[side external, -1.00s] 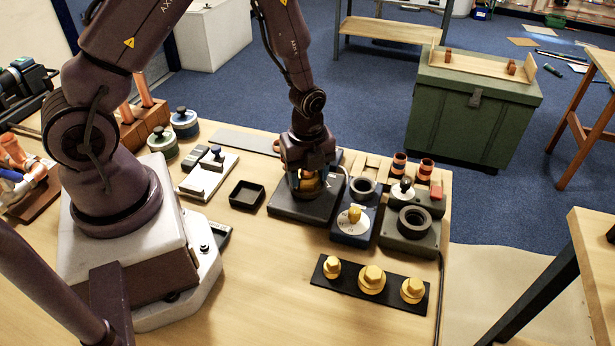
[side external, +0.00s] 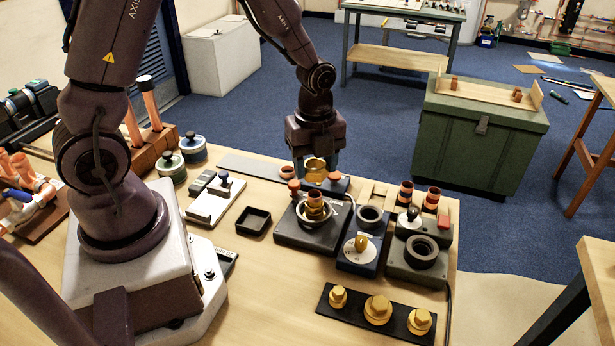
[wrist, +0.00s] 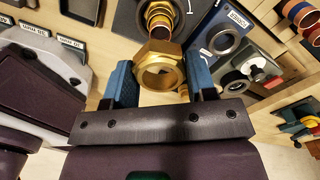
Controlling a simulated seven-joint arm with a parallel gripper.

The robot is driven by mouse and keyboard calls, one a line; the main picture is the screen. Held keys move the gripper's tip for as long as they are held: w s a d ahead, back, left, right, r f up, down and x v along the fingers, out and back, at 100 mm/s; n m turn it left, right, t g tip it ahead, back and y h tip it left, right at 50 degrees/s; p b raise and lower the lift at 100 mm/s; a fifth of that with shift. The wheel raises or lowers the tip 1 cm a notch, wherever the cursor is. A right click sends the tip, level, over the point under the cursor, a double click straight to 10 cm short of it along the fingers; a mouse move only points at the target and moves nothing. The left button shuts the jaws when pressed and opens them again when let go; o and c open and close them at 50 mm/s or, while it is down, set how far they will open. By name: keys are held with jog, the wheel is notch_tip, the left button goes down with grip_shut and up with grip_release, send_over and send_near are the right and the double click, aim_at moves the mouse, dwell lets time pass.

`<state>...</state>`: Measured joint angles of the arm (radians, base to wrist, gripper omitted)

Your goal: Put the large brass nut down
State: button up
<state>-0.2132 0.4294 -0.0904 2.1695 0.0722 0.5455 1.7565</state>
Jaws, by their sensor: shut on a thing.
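My gripper (side external: 316,172) is shut on the large brass nut (side external: 315,164), a hollow hex-sided ring. In the wrist view the nut (wrist: 159,70) sits between the two blue fingers. It is held in the air above a dark square fixture (side external: 285,232). On that fixture stands a round seat (side external: 314,213) with a brass and copper fitting in its middle. In the wrist view this fitting (wrist: 160,20) shows just beyond the nut. The gap between nut and fitting is hard to judge.
A blue unit (side external: 355,259) with a brass knob and a grey-green unit (side external: 400,262) with a dark ring stand right of the fixture. A black strip (side external: 350,320) with several brass fittings lies in front. A small black tray (side external: 253,221) is at left. Bare wood lies left of the strip.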

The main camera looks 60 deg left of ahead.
jog(key=s+a+n, duration=1.3)
jog(key=s+n, duration=0.1)
jog(key=s, duration=0.1)
send_over(257, 167)
jog(key=shift+n, duration=0.4)
jog(key=f, duration=0.9)
jog(key=shift+s+d, duration=0.25)
jog(key=shift+w+a+f, duration=0.15)
jog(key=shift+f, duration=1.65)
jog(key=shift+f, duration=0.1)
